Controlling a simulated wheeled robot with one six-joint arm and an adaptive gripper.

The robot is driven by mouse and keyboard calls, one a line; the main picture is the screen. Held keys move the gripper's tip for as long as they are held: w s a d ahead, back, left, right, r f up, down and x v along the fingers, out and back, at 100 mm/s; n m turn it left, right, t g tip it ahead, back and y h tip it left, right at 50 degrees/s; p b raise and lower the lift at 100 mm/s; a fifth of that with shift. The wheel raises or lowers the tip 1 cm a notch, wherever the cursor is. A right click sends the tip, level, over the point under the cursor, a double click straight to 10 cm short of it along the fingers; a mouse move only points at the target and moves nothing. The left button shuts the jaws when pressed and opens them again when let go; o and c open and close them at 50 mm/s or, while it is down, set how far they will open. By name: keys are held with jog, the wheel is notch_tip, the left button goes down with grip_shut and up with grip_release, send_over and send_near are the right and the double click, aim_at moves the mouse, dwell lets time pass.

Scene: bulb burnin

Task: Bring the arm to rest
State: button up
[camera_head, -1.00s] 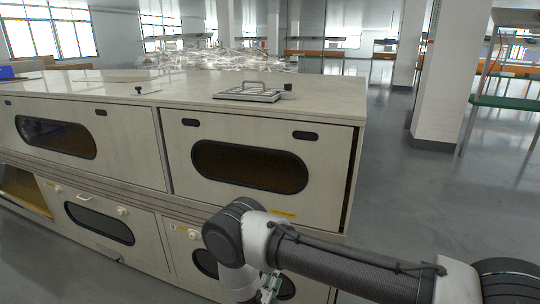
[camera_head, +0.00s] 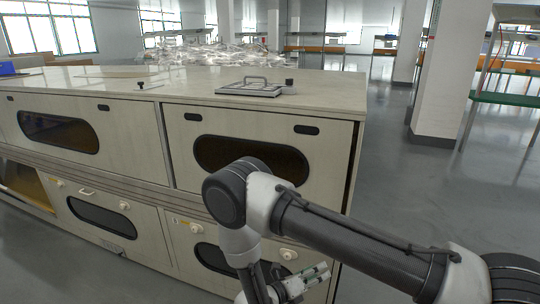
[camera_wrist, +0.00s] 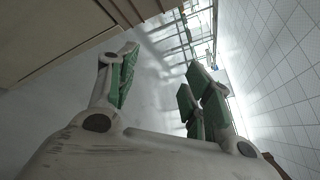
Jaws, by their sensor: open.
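My arm reaches in from the lower right in the head view, bent at a dark joint, with its end hanging low in front of the cabinet (camera_head: 240,115). My gripper (camera_head: 318,275) is at the bottom of that view, in front of the lower cabinet doors, partly cut off by the frame edge. In the wrist view my gripper (camera_wrist: 158,88) is open, its green-padded fingers apart with nothing between them.
A metal tray with a handle (camera_head: 254,88) lies on the cabinet top. The lower doors have round knobs (camera_head: 289,254). A white pillar (camera_head: 441,80) and a shelf rack (camera_head: 510,98) stand at the right. Grey floor (camera_head: 430,190) is open right of the cabinet.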

jog(key=s+d+r+m+g+y, duration=0.1)
jog(key=s+d+r+m+y, duration=0.3)
jog(key=r+m, duration=0.7)
jog(key=s+d+r+m+g+y, duration=0.2)
jog(key=s+d+r+m+y, duration=0.3)
jog(key=r, duration=1.4)
jog(key=s+d+r+m+g+y, duration=0.1)
jog(key=s+d+r+m+y, duration=0.3)
jog(key=s+d+r+m, duration=0.6)
notch_tip(320, 180, up, 5)
jog(key=d+m, duration=0.2)
jog(key=m, duration=0.7)
jog(key=shift+d+g+y, duration=0.35)
jog(key=shift+g+y, duration=0.05)
jog(key=shift+s, duration=0.1)
